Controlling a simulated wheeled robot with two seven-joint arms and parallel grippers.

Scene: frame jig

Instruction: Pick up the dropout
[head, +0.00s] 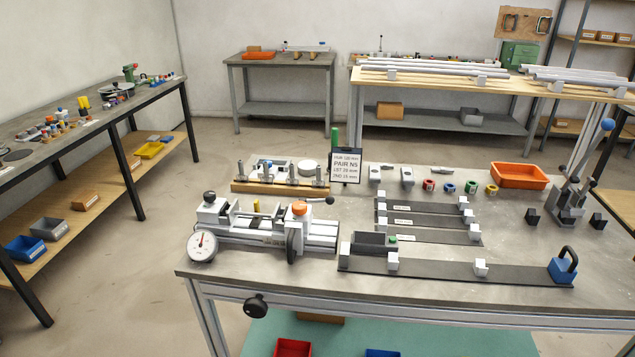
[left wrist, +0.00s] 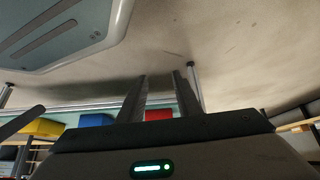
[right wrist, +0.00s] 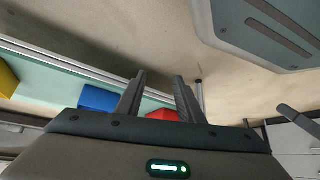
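I cannot tell for certain which part is the dropout. Two small light-grey upright pieces, a left one (head: 375,175) and a right one (head: 407,178), stand at the back of the grey workbench (head: 330,283) in the head view. Neither gripper shows in the head view. In the left wrist view my left gripper (left wrist: 160,77) has its two fingers apart with nothing between them. In the right wrist view my right gripper (right wrist: 160,76) is likewise open and empty. Both wrist views show the floor and coloured bins, not the benchtop parts.
A clamping fixture with a dial gauge (head: 202,245) fills the bench's front left. A sign (head: 345,165), coloured rings (head: 471,187), dark rails (head: 455,271), an orange tray (head: 519,176) and a lever press (head: 570,203) also stand there.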

